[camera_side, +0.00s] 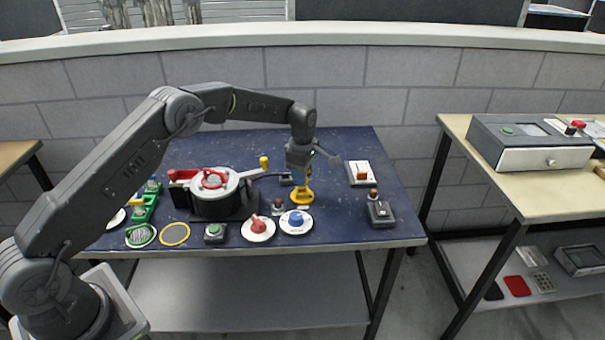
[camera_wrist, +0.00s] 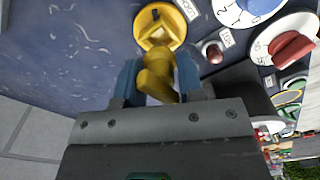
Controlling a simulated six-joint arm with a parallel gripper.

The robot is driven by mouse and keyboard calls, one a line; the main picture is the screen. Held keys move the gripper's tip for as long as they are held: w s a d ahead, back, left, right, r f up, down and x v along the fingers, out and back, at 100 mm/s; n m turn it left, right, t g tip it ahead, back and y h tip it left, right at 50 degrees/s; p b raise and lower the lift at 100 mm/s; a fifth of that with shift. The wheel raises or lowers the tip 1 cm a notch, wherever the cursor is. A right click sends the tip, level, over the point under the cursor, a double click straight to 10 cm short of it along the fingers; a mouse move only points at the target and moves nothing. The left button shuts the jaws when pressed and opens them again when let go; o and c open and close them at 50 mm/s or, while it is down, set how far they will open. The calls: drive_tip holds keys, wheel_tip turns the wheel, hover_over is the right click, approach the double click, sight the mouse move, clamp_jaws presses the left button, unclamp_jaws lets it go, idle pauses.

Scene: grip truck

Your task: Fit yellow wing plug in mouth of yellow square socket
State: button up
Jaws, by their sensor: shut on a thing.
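The yellow square socket (camera_side: 302,197) stands on the blue table, right under my gripper (camera_side: 299,172). The plug's far end overlaps the near side of the socket's mouth in the wrist view. I cannot tell whether it is inside the mouth or just above it. In the side view the plug is mostly hidden by my gripper.
Close by stand a blue-knob dial (camera_side: 296,221), a red-knob dial (camera_side: 258,228) and a small dark red button (camera_side: 277,205). A red-handled round device (camera_side: 222,203) is at left. A white switch box (camera_side: 360,173) and a dark lever box (camera_side: 380,212) are at right.

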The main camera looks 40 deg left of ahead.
drive_tip(key=shift+f, duration=0.85)
idle(0.6)
drive_tip(key=shift+f, duration=0.2)
drive_tip(key=shift+f, duration=0.45)
idle(1.1)
drive_tip(key=o, duration=1.4)
drive_tip(key=shift+r, duration=3.75)
